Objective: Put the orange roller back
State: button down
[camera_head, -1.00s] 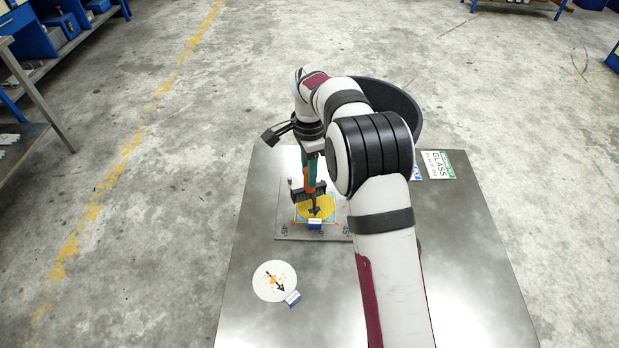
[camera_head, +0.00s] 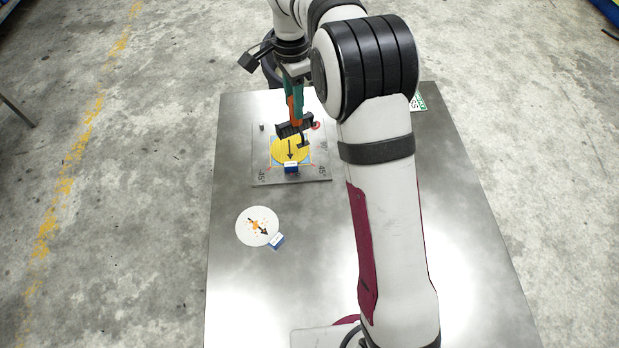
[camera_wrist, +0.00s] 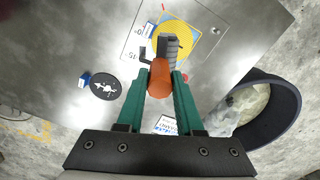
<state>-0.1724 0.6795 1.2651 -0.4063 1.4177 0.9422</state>
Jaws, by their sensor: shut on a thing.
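My gripper (camera_head: 292,88) is shut on the orange handle of the roller (camera_head: 294,106). Its dark ribbed head points down over the far edge of the yellow disc (camera_head: 287,154); whether it touches cannot be told. In the wrist view the orange handle (camera_wrist: 159,78) sits between my green fingers (camera_wrist: 160,92), with the grey ribbed head beyond it, over part of the yellow disc (camera_wrist: 187,28). The disc, with a black arrow and a blue tab, lies on a grey plate (camera_head: 263,170) marked with angles. No holder for the roller can be made out.
A white disc (camera_head: 253,213) with an orange pattern lies nearer on the metal table (camera_head: 240,290). A black disc (camera_wrist: 106,86) and a printed card (camera_wrist: 166,126) show in the wrist view. A dark round bin (camera_wrist: 283,100) stands beside the table. My arm hides the table's middle right.

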jog(key=s+d+r, duration=0.1)
jog(key=s+d, duration=0.7)
jog(key=s, duration=0.3)
jog(key=s+d+r, duration=0.1)
jog(key=s+d, duration=0.6)
jog(key=s, duration=0.4)
jog(key=w+a+f, duration=0.4)
jog(key=a+f, duration=0.6)
jog(key=f, duration=0.1)
jog(key=shift+w+a, duration=0.15)
jog(key=shift+a, duration=0.25)
jog(key=shift+f, duration=0.25)
jog(key=c, duration=0.6)
grip_release()
jog(key=shift+o, duration=0.2)
